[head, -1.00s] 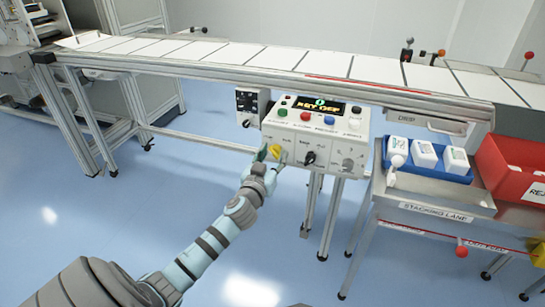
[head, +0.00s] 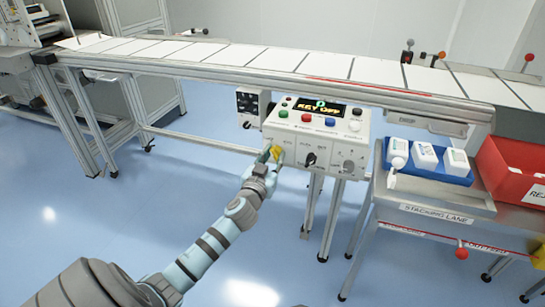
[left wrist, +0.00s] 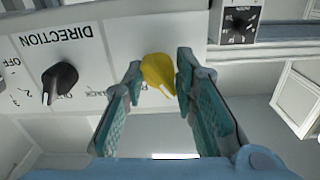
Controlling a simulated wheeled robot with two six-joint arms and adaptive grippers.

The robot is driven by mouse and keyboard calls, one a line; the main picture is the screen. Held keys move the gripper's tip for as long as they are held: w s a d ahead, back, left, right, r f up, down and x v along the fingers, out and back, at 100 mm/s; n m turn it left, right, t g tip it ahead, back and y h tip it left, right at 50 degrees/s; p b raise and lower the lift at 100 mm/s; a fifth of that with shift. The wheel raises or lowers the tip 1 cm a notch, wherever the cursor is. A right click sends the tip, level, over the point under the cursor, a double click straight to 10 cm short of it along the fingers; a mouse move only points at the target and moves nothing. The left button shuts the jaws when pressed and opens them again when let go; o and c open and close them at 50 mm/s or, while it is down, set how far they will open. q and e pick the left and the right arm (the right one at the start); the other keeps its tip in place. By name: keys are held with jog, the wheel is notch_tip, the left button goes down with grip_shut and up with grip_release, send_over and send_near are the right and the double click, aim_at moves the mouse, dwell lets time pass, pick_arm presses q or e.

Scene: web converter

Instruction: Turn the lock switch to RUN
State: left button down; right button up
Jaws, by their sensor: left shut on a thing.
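The yellow lock switch (head: 276,152) is a knob at the lower left of the white control box (head: 313,118). My left gripper (head: 273,156) is at it, one finger on each side. In the left wrist view the yellow knob (left wrist: 158,70) sits between the two teal fingers (left wrist: 157,88), and its white pointer line slants down and right. The left gripper is shut on this knob. The RUN lettering cannot be read. The box's display (head: 321,108) reads KEY OFF. My right gripper is out of view.
A black DIRECTION knob (left wrist: 60,78) is beside the yellow one. Coloured buttons line the top of the box. A conveyor (head: 250,58) runs behind. A blue tray (head: 430,175) with white bottles and a red bin (head: 512,165) stand to the right.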

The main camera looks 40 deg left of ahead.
pick_arm(q)
jog(key=m+p, duration=0.1)
jog(key=m, duration=0.4)
jog(key=m+p, duration=0.1)
jog(key=m, duration=0.5)
jog(key=m+p, duration=0.1)
jog(key=m, duration=0.5)
jog(key=shift+s+f+p, duration=0.1)
jog(key=shift+f+p, duration=0.15)
jog(key=shift+p, duration=0.15)
jog(key=c, duration=2.4)
grip_release()
jog(key=c, duration=2.4)
grip_release()
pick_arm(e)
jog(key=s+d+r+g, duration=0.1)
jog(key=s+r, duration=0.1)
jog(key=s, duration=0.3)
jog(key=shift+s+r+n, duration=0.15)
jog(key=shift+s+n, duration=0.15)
pick_arm(q)
jog(key=c, duration=2.4)
grip_release()
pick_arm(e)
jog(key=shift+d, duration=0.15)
